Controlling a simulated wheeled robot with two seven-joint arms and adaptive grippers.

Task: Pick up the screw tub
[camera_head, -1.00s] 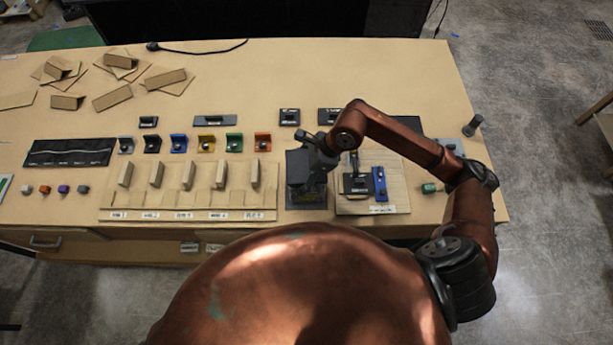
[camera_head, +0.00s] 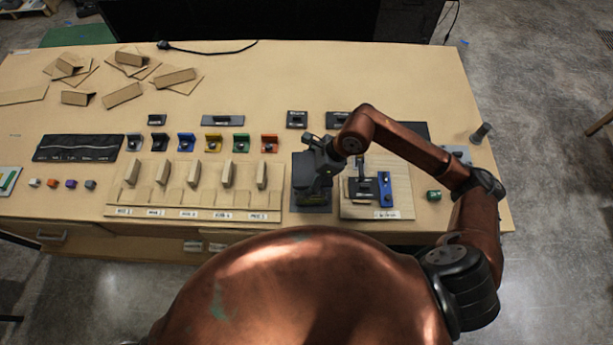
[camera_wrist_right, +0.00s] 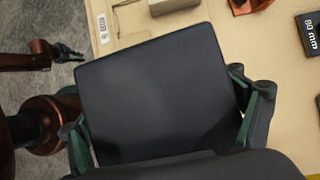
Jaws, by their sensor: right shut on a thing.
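A dark box (camera_head: 301,170), which I take to be the screw tub, is at the dark mat (camera_head: 312,209) right of the slotted wooden board. My right gripper (camera_head: 318,182) is over its right side and hides part of it. In the right wrist view the box (camera_wrist_right: 155,95) is a large, plain dark face between the two fingers of my right gripper (camera_wrist_right: 165,125), which is shut on it. I cannot tell whether it is clear of the mat. My left gripper (camera_wrist_right: 68,52) shows small at the left of the wrist view, away from the box; its fingers are unclear.
The slotted wooden board (camera_head: 190,205) with upright blocks stands just left. A wooden fixture (camera_head: 393,180) with a blue part (camera_head: 386,193) is just right, under my right arm. A green piece (camera_head: 433,195) lies farther right. Coloured brackets (camera_head: 212,143) line up behind the board.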

